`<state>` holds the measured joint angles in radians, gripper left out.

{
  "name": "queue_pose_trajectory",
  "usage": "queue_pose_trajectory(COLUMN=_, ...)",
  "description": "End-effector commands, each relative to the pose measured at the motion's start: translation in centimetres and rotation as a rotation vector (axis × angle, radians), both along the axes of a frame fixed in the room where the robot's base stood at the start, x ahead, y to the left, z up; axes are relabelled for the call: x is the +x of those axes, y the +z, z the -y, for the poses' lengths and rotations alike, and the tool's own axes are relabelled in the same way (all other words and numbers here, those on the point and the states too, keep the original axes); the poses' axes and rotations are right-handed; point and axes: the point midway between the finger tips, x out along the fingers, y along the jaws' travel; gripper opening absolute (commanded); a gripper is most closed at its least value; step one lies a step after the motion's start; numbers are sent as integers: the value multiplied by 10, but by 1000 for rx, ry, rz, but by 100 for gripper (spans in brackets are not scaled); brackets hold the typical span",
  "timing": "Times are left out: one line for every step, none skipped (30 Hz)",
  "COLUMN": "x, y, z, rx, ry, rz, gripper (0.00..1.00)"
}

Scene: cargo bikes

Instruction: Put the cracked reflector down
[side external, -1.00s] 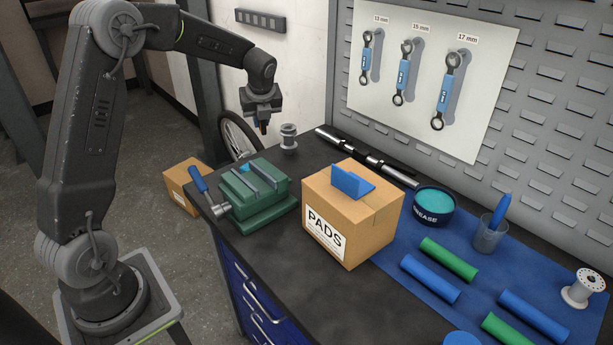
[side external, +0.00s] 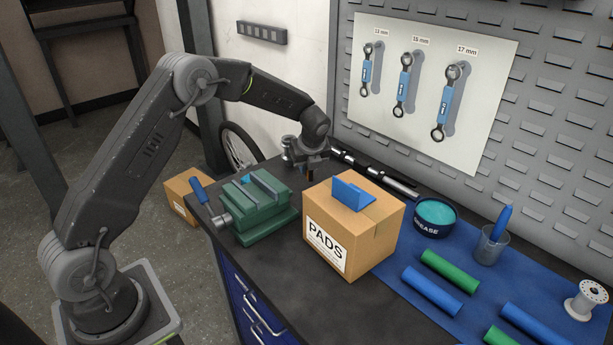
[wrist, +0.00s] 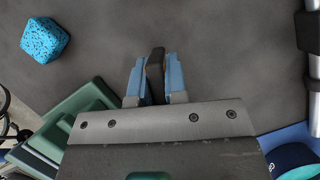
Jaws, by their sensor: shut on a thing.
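My gripper (side external: 310,172) is low over the dark bench top (wrist: 225,60), between the green vise (side external: 255,205) and the cardboard PADS box (side external: 352,228). In the wrist view its blue-padded fingers (wrist: 155,82) are shut on a thin, dark piece, the cracked reflector (wrist: 155,65). The reflector shows only as a small dark, brownish tip below the fingers in the side view. No crack can be made out. I cannot tell whether its lower edge touches the bench.
A speckled blue block (wrist: 44,39) lies on the bench behind the vise. A dark and silver tube (side external: 375,172) lies along the wall. A blue bracket (side external: 352,192) sits on the box. A grease tub (side external: 435,217) stands right.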

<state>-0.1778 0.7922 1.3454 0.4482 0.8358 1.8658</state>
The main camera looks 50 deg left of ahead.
Motion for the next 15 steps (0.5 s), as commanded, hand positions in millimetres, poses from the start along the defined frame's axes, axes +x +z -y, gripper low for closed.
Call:
queue_pose_trajectory(x=-1, y=-7, z=0, rx=0, ry=-1, rz=-4, gripper=0)
queue_pose_trajectory(x=-1, y=-11, z=0, rx=0, ry=-1, rz=-4, gripper=0)
queue_pose_trajectory(x=-1, y=-17, z=0, rx=0, ry=-1, rz=-4, gripper=0)
queue_pose_trajectory(x=-1, y=-22, z=0, rx=-1, ry=0, rz=-4, gripper=0)
queue_pose_trajectory(x=-1, y=-26, z=0, rx=-1, ry=0, rz=-4, gripper=0)
queue_pose_trajectory(x=-1, y=-31, z=0, rx=-1, ry=0, rz=-3, gripper=0)
queue_pose_trajectory(x=-1, y=-34, z=0, rx=-1, ry=-1, rz=-2, gripper=0)
queue_pose_trajectory(x=-1, y=-35, z=0, rx=0, ry=-1, rz=-2, gripper=0)
queue_pose_trajectory(x=0, y=-36, z=0, rx=-1, ry=0, rz=0, gripper=0)
queue_pose_trajectory(x=0, y=-35, z=0, rx=0, ry=0, rz=1, gripper=0)
queue_pose_trajectory(x=0, y=-35, z=0, rx=0, ry=0, rz=1, gripper=0)
queue_pose_trajectory(x=0, y=-35, z=0, rx=0, ry=0, rz=0, gripper=0)
queue_pose_trajectory(x=0, y=-35, z=0, rx=0, ry=0, rz=0, gripper=0)
queue_pose_trajectory(x=0, y=-35, z=0, rx=-1, ry=0, rz=0, gripper=0)
queue_pose_trajectory(x=-1, y=-35, z=0, rx=-1, ry=0, rz=0, gripper=0)
